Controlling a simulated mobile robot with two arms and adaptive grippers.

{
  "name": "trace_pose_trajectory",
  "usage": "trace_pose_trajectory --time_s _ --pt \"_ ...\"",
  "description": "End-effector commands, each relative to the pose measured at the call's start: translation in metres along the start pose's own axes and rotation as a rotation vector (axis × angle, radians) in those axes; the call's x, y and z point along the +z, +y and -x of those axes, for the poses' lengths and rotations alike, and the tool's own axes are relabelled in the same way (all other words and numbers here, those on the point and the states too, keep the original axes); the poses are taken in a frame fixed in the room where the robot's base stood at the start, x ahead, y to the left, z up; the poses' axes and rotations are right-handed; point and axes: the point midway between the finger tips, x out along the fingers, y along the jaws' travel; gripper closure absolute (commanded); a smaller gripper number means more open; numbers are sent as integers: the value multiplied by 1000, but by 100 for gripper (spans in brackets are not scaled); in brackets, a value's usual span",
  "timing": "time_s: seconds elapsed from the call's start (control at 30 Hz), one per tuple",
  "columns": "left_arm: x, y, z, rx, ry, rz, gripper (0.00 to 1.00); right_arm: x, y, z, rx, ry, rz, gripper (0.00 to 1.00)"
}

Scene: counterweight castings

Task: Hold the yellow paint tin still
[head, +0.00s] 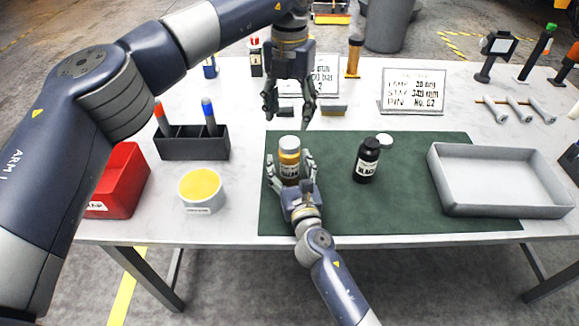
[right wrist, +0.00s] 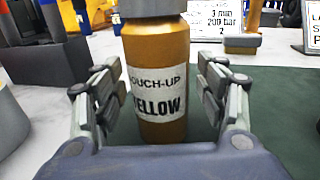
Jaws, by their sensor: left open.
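The yellow paint tin (head: 289,158), with a grey cap and a label reading "TOUCH-UP YELLOW", stands upright on the green mat (head: 330,200). My right gripper (head: 288,165) is open around it, one finger on each side. In the right wrist view the tin (right wrist: 160,55) stands between the fingers of my right gripper (right wrist: 160,85). A gap shows on the tin's right side; the left finger looks close, and I cannot tell whether it touches. My left gripper (head: 289,110) is open and empty, above the table behind the tin, pointing down.
A black bottle (head: 367,162) and a white lid (head: 384,140) are right of the tin. A grey tray (head: 500,212) overlaps the mat's right end. Left are a bowl of yellow (head: 201,200), a dark marker holder (head: 192,148) and a red bin (head: 122,180). Sign plates stand behind.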

Motion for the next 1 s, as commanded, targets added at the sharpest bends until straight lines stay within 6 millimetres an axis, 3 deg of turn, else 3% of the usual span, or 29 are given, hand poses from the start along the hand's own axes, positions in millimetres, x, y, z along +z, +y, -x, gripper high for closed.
trace_pose_trajectory --time_s 0.03,0.27,0.43,0.57,1.0 --pt "0 0 0 0 0 0 44 0 0 0 0 0 0 49" --pt "0 0 0 0 0 0 44 0 0 0 0 0 0 100" --pt "0 0 0 0 0 31 44 0 0 0 0 0 0 100" --pt "0 0 0 0 0 152 44 0 0 0 0 0 0 100" --pt "0 0 0 0 0 906 44 0 0 0 -1 0 1 100"
